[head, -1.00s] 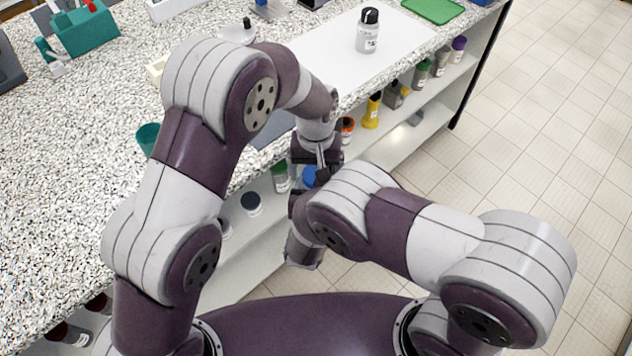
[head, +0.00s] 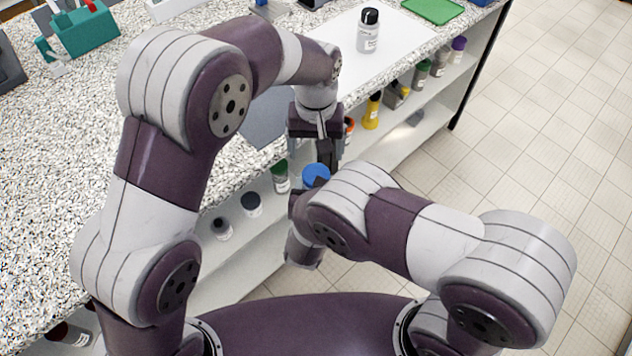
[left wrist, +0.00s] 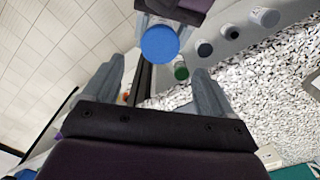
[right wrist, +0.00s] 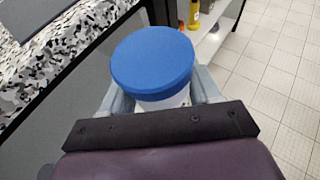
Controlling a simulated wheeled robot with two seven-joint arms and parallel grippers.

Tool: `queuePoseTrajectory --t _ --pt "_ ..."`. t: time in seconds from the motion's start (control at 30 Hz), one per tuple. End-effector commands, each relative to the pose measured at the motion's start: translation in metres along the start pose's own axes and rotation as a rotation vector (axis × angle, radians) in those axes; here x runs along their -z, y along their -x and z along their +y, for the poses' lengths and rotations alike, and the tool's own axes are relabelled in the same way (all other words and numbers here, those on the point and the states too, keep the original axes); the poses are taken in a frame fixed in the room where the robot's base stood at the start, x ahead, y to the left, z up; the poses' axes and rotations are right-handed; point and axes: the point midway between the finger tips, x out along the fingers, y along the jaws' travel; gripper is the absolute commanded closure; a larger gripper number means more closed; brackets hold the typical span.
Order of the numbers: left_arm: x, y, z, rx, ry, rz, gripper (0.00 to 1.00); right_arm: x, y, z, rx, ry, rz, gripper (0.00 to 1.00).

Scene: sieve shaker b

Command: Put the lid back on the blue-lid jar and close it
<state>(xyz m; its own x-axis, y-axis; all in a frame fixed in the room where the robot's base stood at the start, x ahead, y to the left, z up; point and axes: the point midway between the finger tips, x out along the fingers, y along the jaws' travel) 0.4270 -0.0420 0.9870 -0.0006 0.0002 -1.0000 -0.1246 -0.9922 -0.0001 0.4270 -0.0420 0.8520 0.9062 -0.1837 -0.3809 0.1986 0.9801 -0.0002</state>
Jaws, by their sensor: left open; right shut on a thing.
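The jar's blue lid (head: 316,174) faces up in the head view, just below my left gripper (head: 325,158). In the right wrist view the blue lid (right wrist: 152,62) sits on the mouth of the pale jar (right wrist: 176,99) and looks level; how tight it is cannot be told. My right gripper (right wrist: 163,92) is shut around the jar's body under the lid and holds it upright in front of the bench. My left gripper is open and empty, apart from the lid. In the left wrist view the lid (left wrist: 160,43) shows beyond its spread fingers.
The speckled bench (head: 60,200) lies to the left and behind. A black-capped bottle (head: 368,32) stands on the white mat (head: 415,38). Several jars and bottles, including a yellow bottle (head: 372,112), stand on the shelf below. The floor at right is clear.

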Motion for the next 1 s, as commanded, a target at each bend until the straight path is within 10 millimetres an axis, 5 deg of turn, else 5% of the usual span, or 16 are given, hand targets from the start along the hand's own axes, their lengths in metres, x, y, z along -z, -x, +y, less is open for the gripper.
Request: queuePoseTrajectory --t 0.27,0.7,1.0 --pt "0.0 -0.004 0.0 0.001 0.0 -0.002 0.15 0.0 0.0 0.0 0.0 0.0 -0.001 1.0" --pt "0.0 -0.068 0.0 0.001 0.0 -0.002 0.15 0.0 0.0 0.0 0.0 0.0 -0.001 1.0" --pt "0.0 -0.081 0.0 0.0 0.0 0.001 0.15 0.0 0.0 0.0 0.0 0.0 -0.001 1.0"
